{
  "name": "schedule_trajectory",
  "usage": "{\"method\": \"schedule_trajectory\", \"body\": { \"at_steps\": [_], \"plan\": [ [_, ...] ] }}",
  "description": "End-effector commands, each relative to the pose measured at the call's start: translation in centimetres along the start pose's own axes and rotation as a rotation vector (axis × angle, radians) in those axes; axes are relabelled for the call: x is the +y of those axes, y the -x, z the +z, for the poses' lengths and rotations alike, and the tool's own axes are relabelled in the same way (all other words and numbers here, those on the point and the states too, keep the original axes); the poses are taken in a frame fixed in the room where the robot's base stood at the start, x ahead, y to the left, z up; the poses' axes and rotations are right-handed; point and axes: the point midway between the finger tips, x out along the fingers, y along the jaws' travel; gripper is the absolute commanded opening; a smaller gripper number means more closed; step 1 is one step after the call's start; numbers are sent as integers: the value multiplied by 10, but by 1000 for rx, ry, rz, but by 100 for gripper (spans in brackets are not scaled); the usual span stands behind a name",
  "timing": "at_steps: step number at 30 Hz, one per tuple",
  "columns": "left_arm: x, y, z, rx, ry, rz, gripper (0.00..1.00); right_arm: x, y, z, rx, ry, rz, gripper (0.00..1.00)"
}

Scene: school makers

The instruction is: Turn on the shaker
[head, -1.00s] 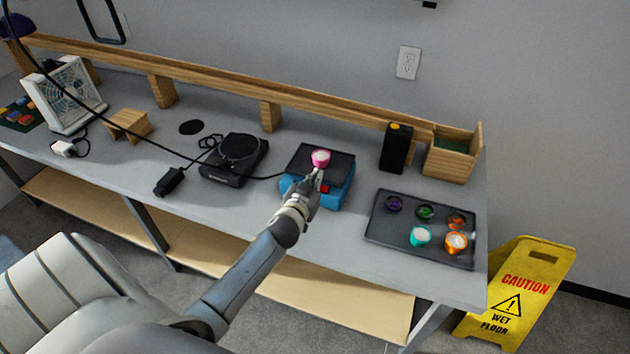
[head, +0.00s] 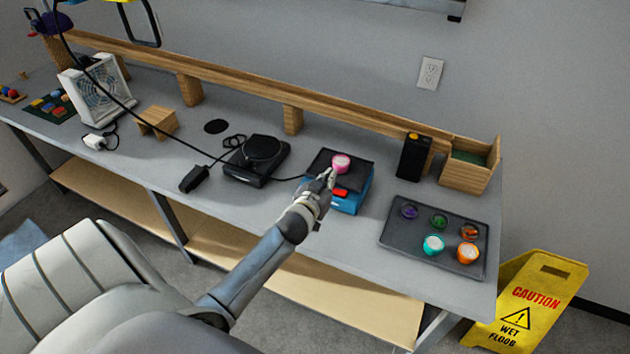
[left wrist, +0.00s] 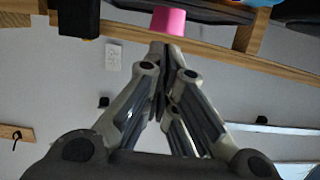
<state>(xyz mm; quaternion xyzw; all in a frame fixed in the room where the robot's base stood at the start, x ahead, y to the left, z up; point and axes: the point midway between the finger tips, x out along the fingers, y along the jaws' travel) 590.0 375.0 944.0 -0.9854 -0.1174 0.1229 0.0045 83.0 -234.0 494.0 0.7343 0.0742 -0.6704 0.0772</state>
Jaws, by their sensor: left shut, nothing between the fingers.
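The shaker (head: 352,204) is a blue box with a dark flat top, near the front edge of the bench. A red switch (head: 340,192) shows on its front; whether it is on or off cannot be told. A pink cup (head: 341,164) stands on the top and also shows in the left wrist view (left wrist: 168,20). My left gripper (head: 330,176) is shut and empty, its tips at the shaker's front left, close to the cup and left of the switch. Whether it touches the shaker cannot be told. My right gripper is not in view.
A grey tray (head: 400,240) with several colored cups lies to the right. A black box (head: 414,158) and a wooden bin (head: 466,172) stand behind it. A black device (head: 256,160) with a cable sits left. A yellow caution sign (head: 530,300) stands on the floor.

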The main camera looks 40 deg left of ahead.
Motion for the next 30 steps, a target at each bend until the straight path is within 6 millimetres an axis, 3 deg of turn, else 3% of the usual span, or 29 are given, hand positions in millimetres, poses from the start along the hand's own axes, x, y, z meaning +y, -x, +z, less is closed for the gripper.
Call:
{"method": "schedule_trajectory", "body": {
  "at_steps": [9,15,30],
  "plan": [
    [-2,50,2,2,0,0,0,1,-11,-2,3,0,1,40],
    [-2,72,2,1,1,0,0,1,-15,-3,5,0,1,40],
    [-3,81,0,2,0,-1,0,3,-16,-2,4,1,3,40]
  ]
}}
